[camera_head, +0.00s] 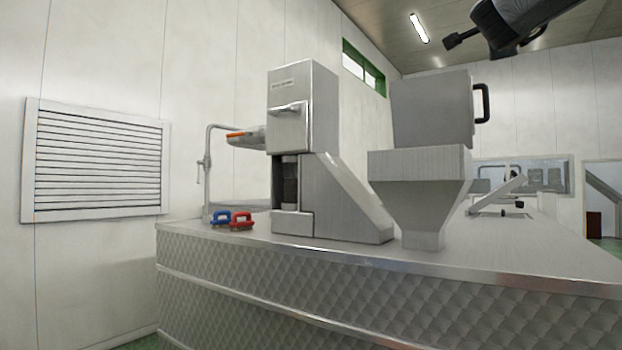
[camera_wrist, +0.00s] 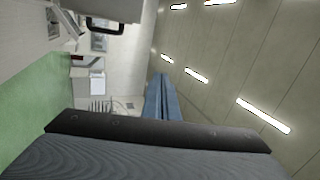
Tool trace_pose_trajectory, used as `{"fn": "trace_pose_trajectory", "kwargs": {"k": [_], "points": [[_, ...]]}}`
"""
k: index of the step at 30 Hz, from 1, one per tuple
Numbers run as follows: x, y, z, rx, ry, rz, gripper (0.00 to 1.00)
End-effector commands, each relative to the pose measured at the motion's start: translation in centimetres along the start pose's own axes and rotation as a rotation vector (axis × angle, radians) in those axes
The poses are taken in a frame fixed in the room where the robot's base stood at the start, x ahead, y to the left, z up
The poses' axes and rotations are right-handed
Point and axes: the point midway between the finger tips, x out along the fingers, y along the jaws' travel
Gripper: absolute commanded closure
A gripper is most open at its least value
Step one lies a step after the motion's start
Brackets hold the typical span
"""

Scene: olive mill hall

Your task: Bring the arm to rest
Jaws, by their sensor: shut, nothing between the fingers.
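My arm (camera_head: 515,22) is raised at the top right of the head view, up near the ceiling and well above the counter. My gripper (camera_wrist: 162,84) shows in the wrist view as two blue-grey fingers lying together. It is shut and empty, and nothing touches it. It is turned sideways, so the wrist view looks across the hall with the ceiling on the right. The fingers cannot be made out clearly in the head view.
A quilted steel counter (camera_head: 400,300) bears a steel machine (camera_head: 305,110), a funnel hopper (camera_head: 420,185) with a black-handled grey container (camera_head: 432,110) on it, and a blue clamp-like piece (camera_head: 220,217) beside a red one (camera_head: 241,221). Air around the arm looks clear.

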Motion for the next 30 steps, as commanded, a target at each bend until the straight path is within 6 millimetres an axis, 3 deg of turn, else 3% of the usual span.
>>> {"fn": "trace_pose_trajectory", "kwargs": {"k": [8,14,17,23,30], "points": [[-0.3,5.5,3.4,-0.101,-0.088,0.076,1.00],[-1.5,11.9,7.3,-0.214,-0.197,0.162,1.00],[-2.9,16.9,9.9,-0.295,-0.280,0.226,1.00],[-8.1,28.5,15.2,-0.492,-0.499,0.371,1.00],[-17.7,41.4,19.4,-0.714,-0.791,0.535,1.00]]}}
